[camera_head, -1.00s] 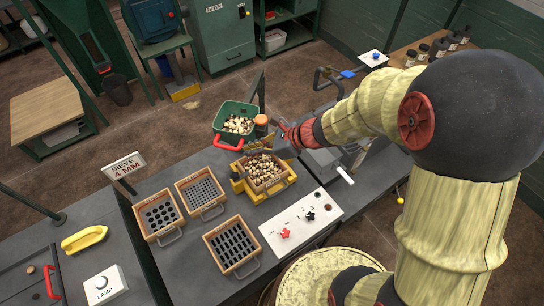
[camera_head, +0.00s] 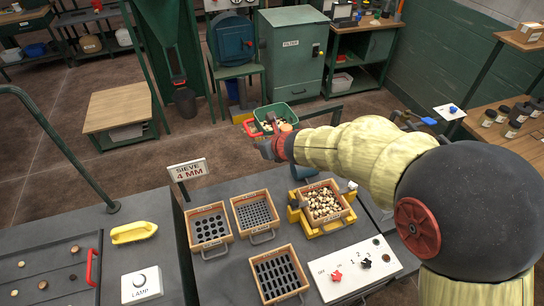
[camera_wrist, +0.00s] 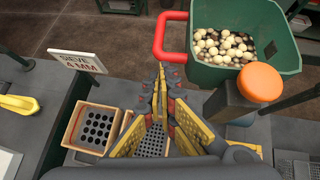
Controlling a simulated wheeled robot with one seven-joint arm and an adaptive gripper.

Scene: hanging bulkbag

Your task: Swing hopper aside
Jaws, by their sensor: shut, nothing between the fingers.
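The hopper (camera_head: 293,117) is a green bin full of pale and dark pieces, with a red handle (camera_head: 249,129) on its left. In the wrist view the hopper (camera_wrist: 291,55) is at upper right and its red handle (camera_wrist: 160,38) at top centre. An orange-capped post (camera_wrist: 258,85) stands in front of it. My gripper (camera_wrist: 163,75) is shut and empty, its tips just below the handle in the picture; I cannot tell whether they touch. In the head view my gripper (camera_head: 266,148) is partly hidden by my arm, in front of the hopper.
A wooden sieve box (camera_head: 345,210) of pieces sits in a yellow frame (camera_head: 292,215) on the bench. Other sieves (camera_head: 209,229) lie left of it, with a "SIEVE 4 MM" sign (camera_head: 187,170) behind. A white control panel (camera_head: 355,270) is at front right.

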